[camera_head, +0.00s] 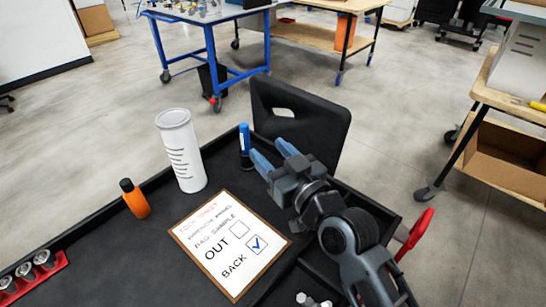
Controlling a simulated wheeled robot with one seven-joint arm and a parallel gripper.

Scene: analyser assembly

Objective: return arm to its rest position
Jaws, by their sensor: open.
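My gripper (268,148) is open, with its two blue-grey fingers apart over the far right part of the black tabletop (95,238). A blue marker (245,143) stands upright just left of the fingertips. I see nothing held between the fingers. My arm comes in from the lower right, bent over the right edge of the table. A framed sheet (215,262) lies left of the arm, with OUT and BACK boxes; the BACK box holds a blue tick and the OUT box is empty.
A white cylinder (181,150) and an orange bottle (134,198) stand left of the sheet. A red rack (35,276) with several metal parts sits lower left. A red handle (415,233) shows at right.

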